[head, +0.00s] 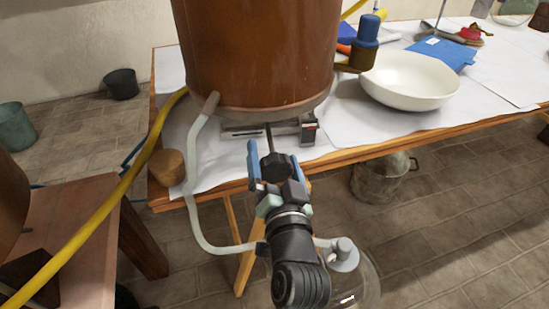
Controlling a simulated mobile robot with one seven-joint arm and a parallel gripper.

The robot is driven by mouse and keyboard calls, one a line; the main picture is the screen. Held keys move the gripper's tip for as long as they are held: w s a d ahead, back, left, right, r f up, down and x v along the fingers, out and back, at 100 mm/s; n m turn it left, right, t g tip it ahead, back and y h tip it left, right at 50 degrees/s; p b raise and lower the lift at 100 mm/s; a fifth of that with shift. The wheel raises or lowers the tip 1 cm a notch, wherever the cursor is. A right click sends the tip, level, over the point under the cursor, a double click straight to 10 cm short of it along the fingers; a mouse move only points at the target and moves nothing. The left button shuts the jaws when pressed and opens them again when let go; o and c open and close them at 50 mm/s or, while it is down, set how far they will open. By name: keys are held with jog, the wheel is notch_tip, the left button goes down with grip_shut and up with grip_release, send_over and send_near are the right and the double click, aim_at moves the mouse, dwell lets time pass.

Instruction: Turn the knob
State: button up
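A black knob (277,167) sits at the front end of a thin dark stem that comes out of the metal burner under the copper pot, just past the table's front edge. My gripper (276,165) reaches up from below with its blue fingers spread wide, one on each side of the knob. The knob lies between the fingers; whether either finger touches it I cannot tell. Part of the knob's near side is hidden by my gripper's palm and wrist.
The large copper pot (258,50) stands on the burner (303,128) on a white-covered table. A pale pipe (191,190) curves down left of my gripper to a glass vessel (366,285) below. A yellow hose (95,220), a cork (167,167) and a white bowl (410,82) are nearby.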

jog(key=s+d, duration=0.1)
jog(key=s, duration=1.1)
jog(key=shift+s+d, duration=0.4)
